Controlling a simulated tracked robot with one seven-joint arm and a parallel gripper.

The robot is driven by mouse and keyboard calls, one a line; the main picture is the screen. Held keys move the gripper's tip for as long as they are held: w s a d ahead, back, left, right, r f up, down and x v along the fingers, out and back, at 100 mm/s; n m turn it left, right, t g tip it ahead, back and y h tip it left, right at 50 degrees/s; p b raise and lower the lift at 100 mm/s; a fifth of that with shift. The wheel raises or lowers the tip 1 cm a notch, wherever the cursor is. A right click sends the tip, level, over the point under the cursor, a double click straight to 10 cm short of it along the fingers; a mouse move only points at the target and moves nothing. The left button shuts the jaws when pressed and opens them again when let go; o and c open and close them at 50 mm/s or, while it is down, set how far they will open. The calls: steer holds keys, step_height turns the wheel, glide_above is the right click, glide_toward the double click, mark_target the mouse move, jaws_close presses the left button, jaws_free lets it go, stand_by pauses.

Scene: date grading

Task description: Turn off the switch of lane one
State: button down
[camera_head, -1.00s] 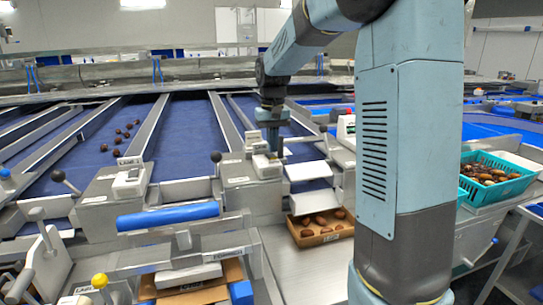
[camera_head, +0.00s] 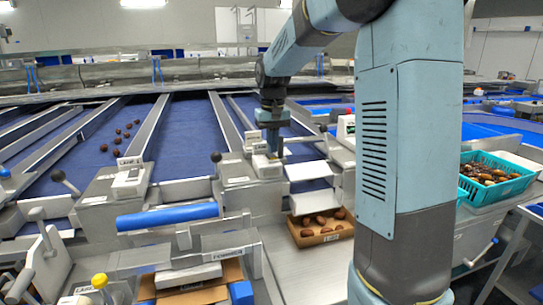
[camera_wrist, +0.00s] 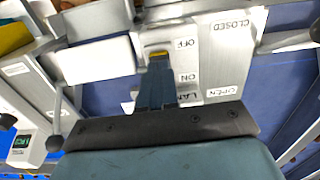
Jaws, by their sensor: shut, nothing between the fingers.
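The white switch box (camera_head: 267,167) stands on a grey lane unit right of centre in the head view. In the wrist view its plate (camera_wrist: 192,62) shows upside-down OFF and ON labels and a partly hidden label starting "LAN". My gripper (camera_head: 274,153) points down over this box. In the wrist view my gripper (camera_wrist: 158,72) is shut and empty, its tips at a small yellow-and-dark switch part (camera_wrist: 158,55) beside the OFF label. The fingers cover much of the switch, so I cannot tell contact or its setting.
A second white switch box (camera_head: 131,181) sits on the unit to the left. Black-knobbed levers (camera_head: 216,157) stand nearby. A cardboard tray of dates (camera_head: 321,238) lies in front, and a teal crate (camera_head: 497,189) stands at the right. OPEN and CLOSED labels are beside the switch.

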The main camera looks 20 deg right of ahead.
mark_target(273, 157)
steer(key=shift+f, duration=0.75)
stand_by(0.5)
steer(key=shift+r, duration=3.5)
steer(key=shift+s+r, duration=0.15)
steer(key=shift+s, duration=0.15)
steer(key=s+f+t, duration=0.1)
steer(key=s+t, duration=0.4)
steer(key=s, duration=2.4)
steer(key=shift+s+d+f+t, duration=0.25)
steer(key=shift+t, duration=0.05)
